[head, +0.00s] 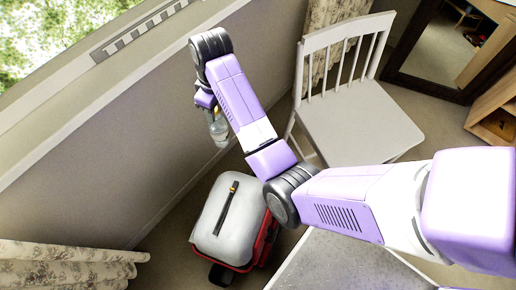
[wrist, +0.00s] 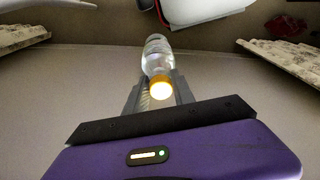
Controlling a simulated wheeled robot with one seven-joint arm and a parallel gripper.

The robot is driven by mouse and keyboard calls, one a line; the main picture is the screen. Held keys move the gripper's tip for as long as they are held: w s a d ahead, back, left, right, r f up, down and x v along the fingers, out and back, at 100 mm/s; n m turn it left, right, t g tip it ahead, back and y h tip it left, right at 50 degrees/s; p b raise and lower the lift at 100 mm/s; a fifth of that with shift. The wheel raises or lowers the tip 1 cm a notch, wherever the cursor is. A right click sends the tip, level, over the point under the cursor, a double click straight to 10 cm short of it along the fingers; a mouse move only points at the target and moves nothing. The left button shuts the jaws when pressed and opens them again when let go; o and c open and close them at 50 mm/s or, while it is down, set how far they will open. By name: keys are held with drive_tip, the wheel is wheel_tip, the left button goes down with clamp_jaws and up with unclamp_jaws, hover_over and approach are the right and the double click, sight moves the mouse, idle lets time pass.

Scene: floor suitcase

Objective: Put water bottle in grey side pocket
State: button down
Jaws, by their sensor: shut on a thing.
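My gripper (wrist: 159,92) is shut on the water bottle (wrist: 157,52), a clear bottle with an orange cap held between the two fingers, cap end towards the wrist camera. In the head view the bottle (head: 219,129) hangs below the purple end of my arm, beside the wall, clear of the floor. The suitcase (head: 266,238) stands on the floor lower in the picture. It has a red body and a light grey padded pocket (head: 212,211) with a dark strip tipped in yellow. Whether the pocket has an opening cannot be told. The fingertips are hidden in the head view.
A white chair (head: 359,124) stands right of my forearm. A grey-topped surface (head: 345,265) lies under my arm at the bottom. The wall and window ledge (head: 95,130) run along the left. Floral curtains (head: 65,268) hang at lower left. A mirror (head: 432,50) stands at upper right.

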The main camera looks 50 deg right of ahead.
drive_tip(key=s+d+f+n+y+b, duration=0.1)
drive_tip(key=s+d+f+n+b, duration=0.2)
drive_tip(key=s+f+n+b, duration=0.5)
drive_tip(key=s+d+f+n+b, duration=0.1)
drive_tip(key=s+d+f+b, duration=0.25)
drive_tip(key=f+b, duration=0.6)
wheel_tip(320, 180, down, 30)
drive_tip(key=b, duration=0.9)
drive_tip(key=shift+w+f+n+g+b, duration=0.15)
drive_tip(key=shift+f+n+g+b, duration=0.15)
drive_tip(key=shift+g+b, duration=0.1)
drive_tip(key=shift+d, duration=0.1)
drive_tip(key=shift+f, duration=0.15)
drive_tip(key=c, duration=1.1)
unclamp_jaws()
drive_tip(key=shift+o, duration=0.2)
wheel_tip(320, 180, up, 12)
drive_tip(key=d+p, duration=0.1)
drive_tip(key=p, duration=0.5)
drive_tip(key=shift+s+d, duration=0.25)
drive_tip(key=shift+s, duration=0.2)
